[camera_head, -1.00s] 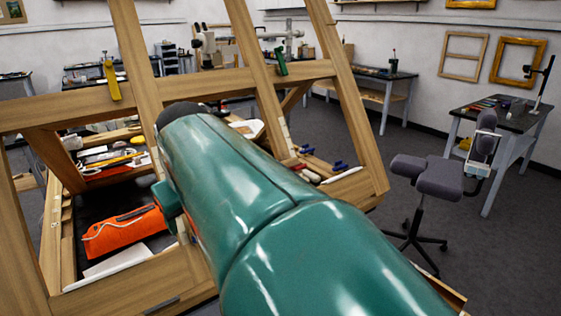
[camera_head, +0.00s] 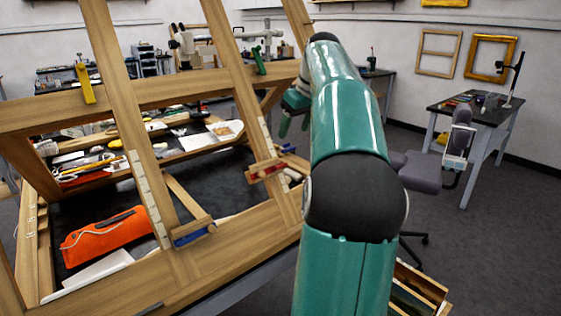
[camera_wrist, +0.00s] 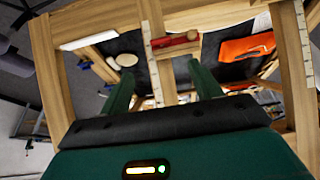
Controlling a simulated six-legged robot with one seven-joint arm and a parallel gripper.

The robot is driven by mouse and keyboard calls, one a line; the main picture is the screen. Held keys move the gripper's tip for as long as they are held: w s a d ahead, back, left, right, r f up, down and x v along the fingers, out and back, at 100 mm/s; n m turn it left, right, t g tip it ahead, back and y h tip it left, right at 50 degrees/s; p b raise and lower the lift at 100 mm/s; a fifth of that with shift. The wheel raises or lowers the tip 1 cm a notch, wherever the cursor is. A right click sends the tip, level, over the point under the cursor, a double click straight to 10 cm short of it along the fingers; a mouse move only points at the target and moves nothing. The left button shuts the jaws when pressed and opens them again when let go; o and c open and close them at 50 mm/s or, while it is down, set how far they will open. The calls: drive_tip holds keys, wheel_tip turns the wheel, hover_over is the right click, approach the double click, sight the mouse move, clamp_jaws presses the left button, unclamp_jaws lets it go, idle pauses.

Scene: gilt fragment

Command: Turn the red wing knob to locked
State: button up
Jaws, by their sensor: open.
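The red wing knob (camera_head: 267,171) sits on the wooden frame (camera_head: 150,92), on a short wooden piece beside a pale marked strip. It also shows in the wrist view (camera_wrist: 176,41), upper middle, lying roughly crosswise. My gripper (camera_wrist: 163,84) is open and empty, its two green fingers apart. In the wrist view the knob lies beyond the fingertips, roughly between them and apart from both. In the head view my green arm hides much of the gripper. I cannot read any locked mark.
A blue knob (camera_head: 193,234) is lower left on the frame. A yellow handle (camera_head: 85,84) and a green handle (camera_head: 259,61) are on its upper beam. An orange pouch (camera_head: 103,236) and tools lie behind the frame.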

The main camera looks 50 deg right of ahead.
sight(279, 167)
drive_tip(key=x, duration=1.3)
drive_tip(key=shift+f, duration=0.1)
drive_tip(key=c, duration=1)
